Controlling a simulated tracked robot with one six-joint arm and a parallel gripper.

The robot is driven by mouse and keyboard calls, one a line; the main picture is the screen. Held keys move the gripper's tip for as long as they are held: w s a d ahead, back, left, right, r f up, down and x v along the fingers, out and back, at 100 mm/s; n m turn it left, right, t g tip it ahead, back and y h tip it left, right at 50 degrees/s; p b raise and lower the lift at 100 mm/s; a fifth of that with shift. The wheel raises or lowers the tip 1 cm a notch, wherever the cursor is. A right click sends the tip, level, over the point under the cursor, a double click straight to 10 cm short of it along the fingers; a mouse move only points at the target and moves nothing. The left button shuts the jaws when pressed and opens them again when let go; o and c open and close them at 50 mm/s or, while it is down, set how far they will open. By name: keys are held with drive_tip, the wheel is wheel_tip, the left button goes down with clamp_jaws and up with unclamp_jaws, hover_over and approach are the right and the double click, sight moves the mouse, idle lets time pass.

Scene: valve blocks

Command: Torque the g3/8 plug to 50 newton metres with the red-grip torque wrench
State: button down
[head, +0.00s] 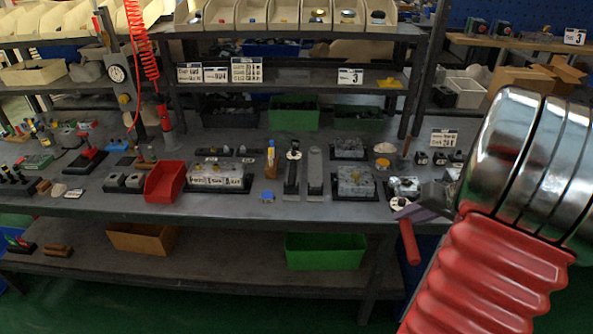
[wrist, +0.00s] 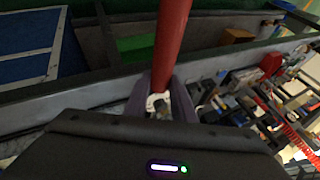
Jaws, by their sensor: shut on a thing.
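My gripper (head: 420,212), with purple-grey fingers, is at the right front of the bench in the head view. It is shut on the red grip of the torque wrench (head: 410,243), which hangs tilted past the bench's front edge. In the wrist view the red grip (wrist: 171,45) runs up from between my two fingers (wrist: 160,100). A small pale part (wrist: 157,103) shows between the fingers; I cannot tell what it is. A grey valve block (head: 405,187) sits just behind the gripper, partly hidden. I cannot make out which part is the g3/8 plug.
Another grey block (head: 355,183) stands left of the gripper, and a labelled block (head: 217,178) is further left beside a red bin (head: 165,181). A green bin (head: 326,250) is on the lower shelf. The bench's front strip (head: 300,213) is mostly clear. My arm hides the right side.

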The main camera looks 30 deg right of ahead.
drive_tip(key=w+a+f+n+g+y, duration=0.1)
drive_tip(key=w+a+n, duration=0.1)
drive_tip(key=w+a, duration=0.7)
drive_tip(key=w+a+f+n+y, duration=0.2)
drive_tip(key=w+a, duration=0.6)
drive_tip(key=w, duration=0.1)
drive_tip(key=w+a+f+n+g, duration=0.1)
drive_tip(key=w+a+n, duration=0.1)
drive_tip(key=a, duration=0.9)
drive_tip(key=w+a+f+n+g+y, duration=0.1)
drive_tip(key=w+a+n, duration=0.1)
drive_tip(key=a, duration=0.9)
drive_tip(key=shift+w+n, duration=0.4)
drive_tip(key=shift+w, duration=0.1)
drive_tip(key=shift+s, duration=0.15)
